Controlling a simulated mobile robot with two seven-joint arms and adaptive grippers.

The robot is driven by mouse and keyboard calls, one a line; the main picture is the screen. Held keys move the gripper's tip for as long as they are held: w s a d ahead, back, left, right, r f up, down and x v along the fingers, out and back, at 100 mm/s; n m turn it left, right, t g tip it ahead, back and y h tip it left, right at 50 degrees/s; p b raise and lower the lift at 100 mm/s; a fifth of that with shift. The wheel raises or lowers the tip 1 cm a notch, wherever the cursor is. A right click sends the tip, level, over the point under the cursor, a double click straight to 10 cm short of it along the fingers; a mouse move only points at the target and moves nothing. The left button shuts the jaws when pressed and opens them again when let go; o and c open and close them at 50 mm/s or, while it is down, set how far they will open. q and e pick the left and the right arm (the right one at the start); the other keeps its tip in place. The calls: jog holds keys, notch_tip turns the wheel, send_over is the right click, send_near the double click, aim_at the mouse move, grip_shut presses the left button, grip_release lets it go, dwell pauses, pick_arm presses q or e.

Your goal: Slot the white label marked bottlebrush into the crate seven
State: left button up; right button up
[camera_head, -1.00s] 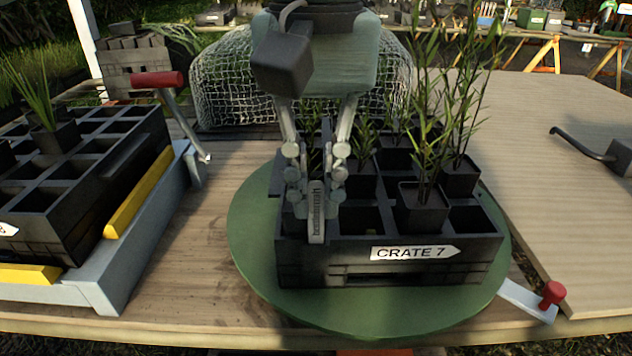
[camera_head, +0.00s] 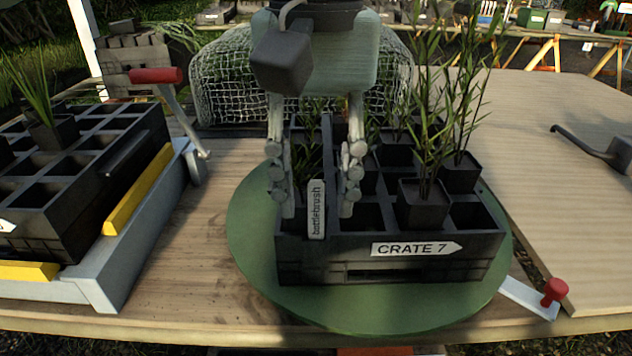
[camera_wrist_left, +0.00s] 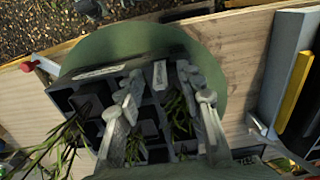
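Crate seven (camera_head: 300,262) is black, divided into square cells, and bears a CRATE 7 sign (camera_head: 415,249). My left gripper (camera_head: 316,196) is open, with one finger on each side of the label and gaps between. It reaches down over the crate's front left cells. How deep the label sits is hard to tell. My right gripper is not in view.
Crate seven stands on a round green turntable (camera_head: 258,270) with a red-knobbed lever (camera_head: 553,291). Potted plants (camera_head: 424,203) rise from its right cells. Another black crate (camera_head: 95,205) stands in a grey frame at left, near a red-handled lever (camera_head: 157,76). The board at right is mostly clear.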

pick_arm(q)
notch_tip(320, 180, up, 12)
dwell(0.6)
